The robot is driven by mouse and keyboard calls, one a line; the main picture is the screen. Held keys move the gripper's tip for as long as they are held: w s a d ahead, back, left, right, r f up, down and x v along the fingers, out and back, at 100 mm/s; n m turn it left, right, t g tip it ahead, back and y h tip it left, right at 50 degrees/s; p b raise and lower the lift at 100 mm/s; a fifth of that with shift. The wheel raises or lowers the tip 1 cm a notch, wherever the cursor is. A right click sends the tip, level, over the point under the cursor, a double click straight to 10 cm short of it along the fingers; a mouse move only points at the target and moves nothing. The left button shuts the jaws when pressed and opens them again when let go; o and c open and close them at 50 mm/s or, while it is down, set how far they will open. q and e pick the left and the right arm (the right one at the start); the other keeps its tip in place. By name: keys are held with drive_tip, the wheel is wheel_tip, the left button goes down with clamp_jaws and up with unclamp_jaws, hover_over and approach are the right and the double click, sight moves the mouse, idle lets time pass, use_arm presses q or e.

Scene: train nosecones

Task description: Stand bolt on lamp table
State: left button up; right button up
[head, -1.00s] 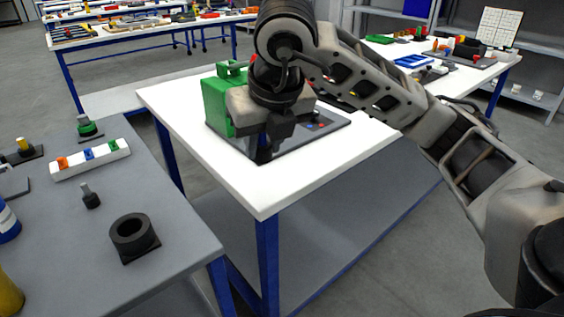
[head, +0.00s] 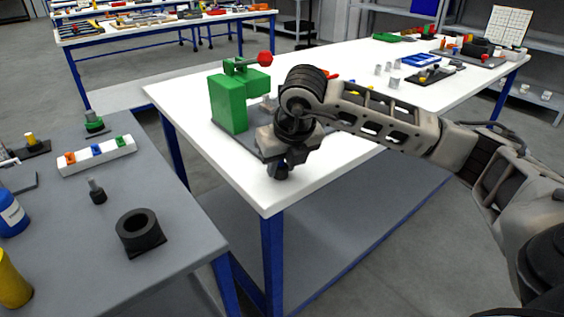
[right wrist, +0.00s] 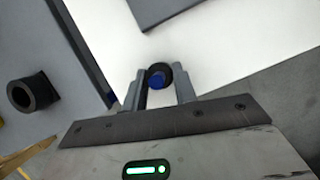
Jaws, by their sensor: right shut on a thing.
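My right gripper (head: 281,171) is over the near corner of the white-topped table (head: 235,172), in front of the green block. In the right wrist view, its two fingers (right wrist: 160,88) are shut on a small dark round piece with a blue face (right wrist: 158,78), which I take for the bolt. In the head view the piece is mostly hidden by the fingers, and I cannot tell whether it touches the tabletop. I cannot tell for sure which table is the lamp table. My left gripper is not in view.
A green block with a red-knobbed lever (head: 229,103) stands on a dark mat. On the grey table at left are a black ring block (head: 140,231), a small dark peg (head: 97,192) and a white strip with coloured pieces (head: 97,155). The white table's near corner is clear.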

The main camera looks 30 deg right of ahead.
drive_tip(key=shift+f, duration=0.15)
drive_tip(key=o, duration=1)
drive_tip(key=shift+o, duration=0.3)
